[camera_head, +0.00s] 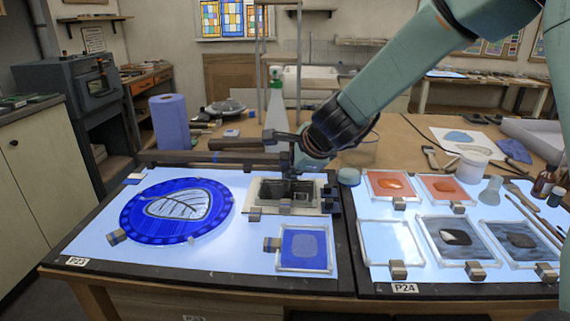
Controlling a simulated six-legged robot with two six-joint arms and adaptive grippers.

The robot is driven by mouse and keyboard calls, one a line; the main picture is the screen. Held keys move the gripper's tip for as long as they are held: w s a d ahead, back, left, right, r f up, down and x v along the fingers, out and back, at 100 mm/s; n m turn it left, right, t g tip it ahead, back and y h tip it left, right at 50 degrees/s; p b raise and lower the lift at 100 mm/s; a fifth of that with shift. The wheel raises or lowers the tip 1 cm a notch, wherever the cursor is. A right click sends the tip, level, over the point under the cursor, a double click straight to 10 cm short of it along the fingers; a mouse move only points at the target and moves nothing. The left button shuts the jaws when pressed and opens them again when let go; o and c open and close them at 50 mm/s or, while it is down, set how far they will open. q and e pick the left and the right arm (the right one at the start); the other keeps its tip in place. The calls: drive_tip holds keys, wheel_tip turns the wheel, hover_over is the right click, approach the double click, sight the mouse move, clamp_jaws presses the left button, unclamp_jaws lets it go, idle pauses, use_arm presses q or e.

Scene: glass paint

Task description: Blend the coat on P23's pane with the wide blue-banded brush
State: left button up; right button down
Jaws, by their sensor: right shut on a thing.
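On the light table labelled P23 (77,261), a round blue pane with a pale leaf (130,232) lies at the left. Behind right of it, a small pane with a dark grey coat (262,187) lies on a pale backing. A small blue pane with a lighter square (303,250) lies at the front right. My right gripper (288,172) comes in from the upper right, directly over the dark-coated pane. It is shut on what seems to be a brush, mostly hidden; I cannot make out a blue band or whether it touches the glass. My left gripper is out of view.
Light table P24 (404,288) stands at the right with several small panes held by metal blocks. A blue paper roll (169,122) stands behind P23. Brushes, a white bowl (473,163) and bottles (544,180) are at the right. A dark bar (205,157) runs along P23's back edge.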

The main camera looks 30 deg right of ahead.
drive_tip(key=w+d+r+p, duration=0.1)
drive_tip(key=d+p, duration=0.6)
drive_tip(key=d, duration=0.1)
idle(1.5)
drive_tip(key=shift+r, duration=0.1)
drive_tip(key=shift+a, duration=0.1)
drive_tip(key=shift+w+a, duration=0.15)
drive_tip(key=shift+w, duration=0.05)
